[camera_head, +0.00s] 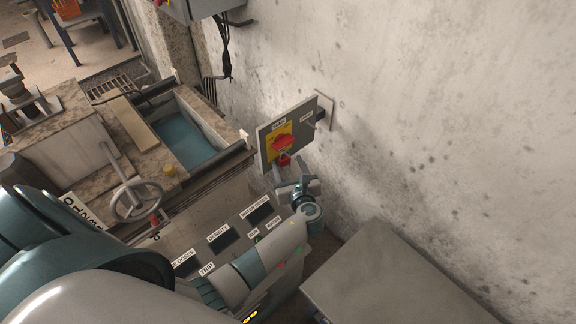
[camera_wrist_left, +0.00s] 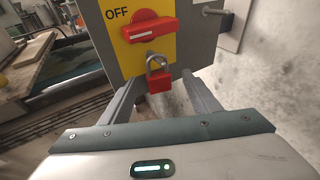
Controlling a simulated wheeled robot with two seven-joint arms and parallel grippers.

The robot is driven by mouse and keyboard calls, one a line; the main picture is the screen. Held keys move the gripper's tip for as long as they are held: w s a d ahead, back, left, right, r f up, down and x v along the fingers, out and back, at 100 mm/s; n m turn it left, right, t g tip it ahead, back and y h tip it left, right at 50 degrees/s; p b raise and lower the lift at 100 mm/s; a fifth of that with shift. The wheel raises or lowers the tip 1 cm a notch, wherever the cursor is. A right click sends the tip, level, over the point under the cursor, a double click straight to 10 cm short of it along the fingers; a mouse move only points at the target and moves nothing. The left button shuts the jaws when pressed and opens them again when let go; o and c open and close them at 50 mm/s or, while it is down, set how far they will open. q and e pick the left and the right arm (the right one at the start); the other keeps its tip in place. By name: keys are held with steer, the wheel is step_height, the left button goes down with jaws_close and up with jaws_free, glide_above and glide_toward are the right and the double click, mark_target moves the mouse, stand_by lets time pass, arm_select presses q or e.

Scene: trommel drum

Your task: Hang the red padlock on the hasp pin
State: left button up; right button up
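The red padlock (camera_wrist_left: 159,81) with its grey shackle (camera_wrist_left: 157,62) hangs upright just below the red switch handle (camera_wrist_left: 150,30) on the yellow OFF plate. The shackle's top is at a small pin under the handle; I cannot tell how fully it is around it. In the head view the padlock (camera_head: 284,161) is a small red patch on the grey switch panel (camera_head: 306,128). My left gripper (camera_wrist_left: 160,92) is open, one finger on each side of the padlock, with visible gaps to it. It also shows in the head view (camera_head: 289,171). My right gripper is out of view.
The pale wall (camera_head: 450,110) stands behind the panel. A grey metal top (camera_head: 390,285) lies at lower right. A labelled control console (camera_head: 225,235) and a handwheel (camera_head: 137,199) are left of my left gripper. A water-filled trough (camera_head: 183,135) lies beyond.

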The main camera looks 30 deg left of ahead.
arm_select(q)
steer(key=shift+s+d, duration=0.15)
steer(key=b+v, duration=0.1)
steer(key=v, duration=1.6)
steer(key=shift+b, duration=0.3)
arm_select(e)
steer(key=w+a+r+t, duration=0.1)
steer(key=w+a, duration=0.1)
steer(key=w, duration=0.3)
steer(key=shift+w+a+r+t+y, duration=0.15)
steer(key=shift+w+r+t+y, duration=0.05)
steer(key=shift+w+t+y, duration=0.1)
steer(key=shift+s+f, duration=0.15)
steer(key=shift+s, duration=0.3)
arm_select(q)
steer(key=shift+f, duration=0.1)
